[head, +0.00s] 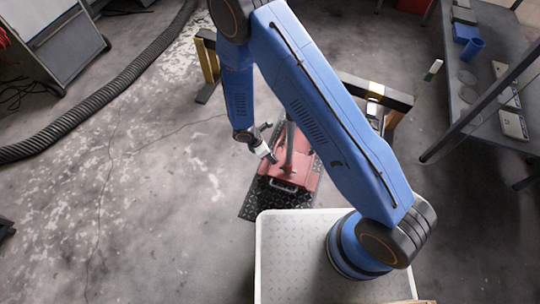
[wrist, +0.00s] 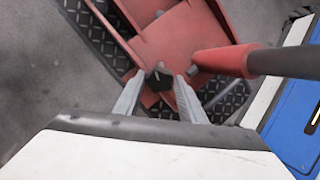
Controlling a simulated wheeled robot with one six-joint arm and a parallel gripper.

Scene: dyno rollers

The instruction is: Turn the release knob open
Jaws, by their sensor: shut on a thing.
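The release knob (wrist: 159,79) is small and black with a pale mark on its top. It sits on the red jack (wrist: 165,44) in the wrist view. My gripper (wrist: 158,88) is shut on the knob, with one grey finger on each side of it. In the head view the red jack (head: 308,172) stands on a dark tread plate, and my gripper (head: 272,158) reaches down to its left side. The knob is too small to make out in the head view.
The jack's handle (wrist: 230,61), with a red socket and dark bar, rises just right of my gripper. A black and yellow stand (head: 375,92) is behind the jack. A workbench (head: 480,110) is at the right. A ribbed hose (head: 120,85) lies left. Floor between is open.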

